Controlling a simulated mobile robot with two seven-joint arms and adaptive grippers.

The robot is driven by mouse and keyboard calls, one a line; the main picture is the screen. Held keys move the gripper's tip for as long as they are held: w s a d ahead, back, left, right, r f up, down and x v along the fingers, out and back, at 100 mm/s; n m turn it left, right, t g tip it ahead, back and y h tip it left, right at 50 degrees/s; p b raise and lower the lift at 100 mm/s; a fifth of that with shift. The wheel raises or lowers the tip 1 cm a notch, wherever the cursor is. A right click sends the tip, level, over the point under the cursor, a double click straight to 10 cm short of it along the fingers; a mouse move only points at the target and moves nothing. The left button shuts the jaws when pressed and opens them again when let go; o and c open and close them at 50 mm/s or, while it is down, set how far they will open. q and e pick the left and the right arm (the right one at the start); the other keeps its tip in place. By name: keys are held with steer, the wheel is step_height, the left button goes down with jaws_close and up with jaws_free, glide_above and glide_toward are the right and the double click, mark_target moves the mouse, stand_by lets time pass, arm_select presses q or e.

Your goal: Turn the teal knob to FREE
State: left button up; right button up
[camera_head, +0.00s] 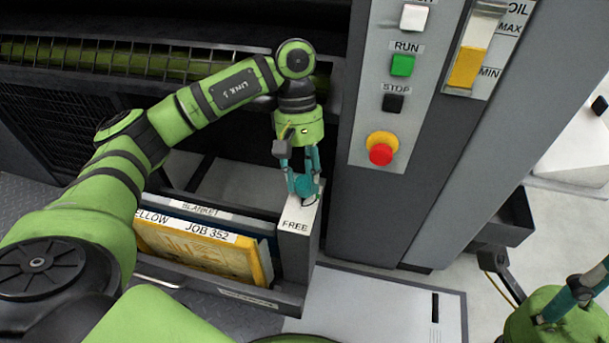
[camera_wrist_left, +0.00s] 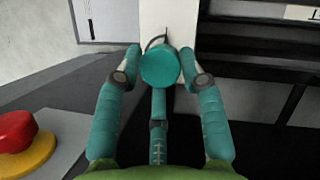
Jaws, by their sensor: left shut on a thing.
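The teal knob (camera_head: 305,187) sits on top of a narrow white-faced post (camera_head: 297,213), with the word FREE printed on the face near it. My left gripper (camera_head: 302,178) reaches down from above with its teal fingers around the knob, shut on it. In the left wrist view the round knob (camera_wrist_left: 160,67) shows between the two fingertips of the left gripper (camera_wrist_left: 160,58), with a third finger below it. A dark arc is marked beside the knob there. The knob's pointer is hidden. My right gripper (camera_head: 590,288) is partly cut off at the lower right edge.
A yellow JOB 352 plate (camera_head: 195,248) and a blanket slot stand left of the post. A control panel with a green RUN button (camera_head: 402,65), black STOP button (camera_head: 393,103) and red emergency button (camera_head: 381,153) rises to the right. Pale floor lies beyond it.

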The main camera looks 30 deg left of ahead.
arm_select(q)
steer(key=shift+s+d+f, duration=0.2)
steer(key=shift+s, duration=0.15)
steer(key=o, duration=1.1)
steer(key=shift+r, duration=0.15)
steer(key=shift+w+a, duration=0.1)
steer(key=shift+v, duration=3.7)
